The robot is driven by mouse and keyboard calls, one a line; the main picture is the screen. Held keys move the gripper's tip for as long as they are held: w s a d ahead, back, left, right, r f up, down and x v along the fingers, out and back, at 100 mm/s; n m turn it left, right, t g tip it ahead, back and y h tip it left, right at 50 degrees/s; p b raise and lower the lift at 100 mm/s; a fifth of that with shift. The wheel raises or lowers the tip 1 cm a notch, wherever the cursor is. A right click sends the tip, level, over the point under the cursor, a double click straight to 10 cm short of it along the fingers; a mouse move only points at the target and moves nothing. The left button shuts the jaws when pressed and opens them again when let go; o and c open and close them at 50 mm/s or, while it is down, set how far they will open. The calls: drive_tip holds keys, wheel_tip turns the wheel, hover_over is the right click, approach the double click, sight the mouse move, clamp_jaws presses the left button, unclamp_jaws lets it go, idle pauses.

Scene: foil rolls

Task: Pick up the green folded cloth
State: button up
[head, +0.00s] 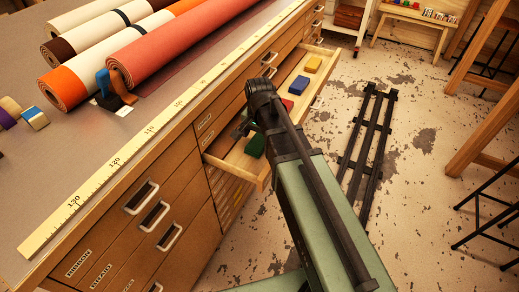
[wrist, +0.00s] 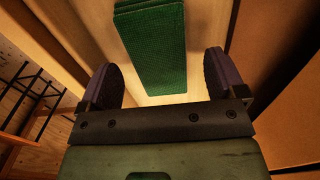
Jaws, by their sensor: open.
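The green folded cloth (head: 255,146) lies in the near part of an open drawer (head: 232,158), partly hidden by my arm in the head view. In the wrist view the green cloth (wrist: 153,48) is a long flat block on the pale drawer floor, ahead of my gripper and reaching down between its fingers. My gripper (wrist: 170,80) is open, with one dark finger on each side of the cloth's near end. No finger visibly touches the cloth. In the head view my gripper (head: 243,127) is over the drawer, mostly hidden by my wrist.
The drawer also holds a red block (head: 287,104), a blue one (head: 299,85) and a yellow one (head: 313,64). The drawer walls stand close on both sides of my gripper. Rolls (head: 180,55) lie on the cabinet top. A dark rack (head: 368,140) is on the floor.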

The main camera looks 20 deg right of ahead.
sight(259, 140)
wheel_tip(259, 140, down, 2)
drive_tip(key=shift+f+b, duration=0.1)
drive_tip(key=shift+b, duration=0.25)
drive_tip(key=shift+r, duration=0.25)
drive_tip(key=c, duration=1)
drive_tip(key=shift+r+p, duration=0.1)
drive_tip(key=shift+p, duration=0.25)
wheel_tip(259, 140, up, 20)
drive_tip(key=p, duration=2)
